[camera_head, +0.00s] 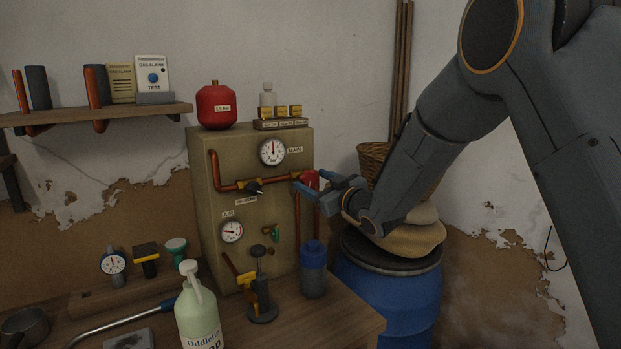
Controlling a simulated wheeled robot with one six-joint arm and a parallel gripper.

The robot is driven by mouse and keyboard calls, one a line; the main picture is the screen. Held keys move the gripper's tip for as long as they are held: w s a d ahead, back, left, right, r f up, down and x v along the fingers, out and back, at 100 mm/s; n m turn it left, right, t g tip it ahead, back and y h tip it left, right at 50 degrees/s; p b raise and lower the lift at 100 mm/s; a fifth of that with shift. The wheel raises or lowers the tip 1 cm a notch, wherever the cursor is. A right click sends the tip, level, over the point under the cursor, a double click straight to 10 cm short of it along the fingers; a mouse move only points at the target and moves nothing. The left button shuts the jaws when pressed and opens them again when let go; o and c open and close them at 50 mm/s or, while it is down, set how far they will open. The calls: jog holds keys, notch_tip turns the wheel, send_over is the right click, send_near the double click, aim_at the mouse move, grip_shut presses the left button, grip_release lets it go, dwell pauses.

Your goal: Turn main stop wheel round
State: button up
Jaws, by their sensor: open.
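A red wheel (309,179), which looks like the main stop wheel, sits at the right end of the upper copper pipe on the tan panel (210,215). My gripper (313,184) reaches in from the right with its fingers apart at the wheel. The fingers partly cover the wheel, and I cannot tell whether they touch it. A round gauge (272,152) labelled MAIN is above and left of the wheel.
A blue canister (313,268) and a dark stand (262,298) are on the bench below the panel. A red cylinder (216,106) stands on top of the panel. A blue barrel (390,300) with sacks is under my arm.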

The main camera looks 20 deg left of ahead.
jog(key=shift+w+a, duration=0.2)
jog(key=shift+a, duration=0.05)
jog(key=c, duration=1)
jog(key=shift+a, duration=0.2)
jog(key=shift+c, duration=0.2)
jog(key=shift+d, duration=0.1)
